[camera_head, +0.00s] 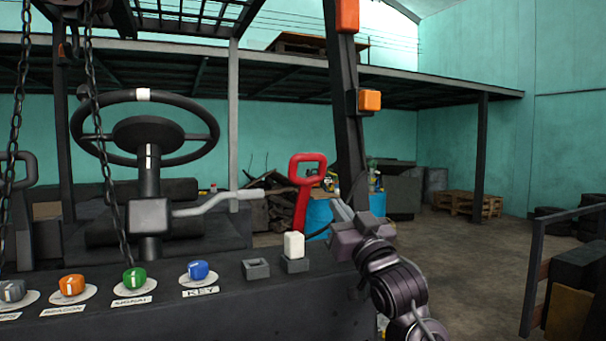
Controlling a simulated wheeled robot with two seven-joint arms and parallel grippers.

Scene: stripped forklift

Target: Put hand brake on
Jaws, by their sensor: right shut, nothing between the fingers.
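The hand brake is a red lever (302,195) with a loop handle at its top. It stands nearly upright behind the dashboard (200,310), right of the steering wheel, and its lower end is hidden. My right gripper (341,211) is just to the right of the lever's lower part, above the dashboard's right end. It is shut and empty, and its fingers point up and to the left. Whether it touches the lever cannot be told. My left gripper is not in view.
The steering wheel (145,95) and a grey column lever (218,203) are to the left. A white switch (294,245) stands below the red lever. Coloured knobs, such as the blue key knob (198,270), line the dashboard. A dark post (347,120) rises behind. Open floor lies right.

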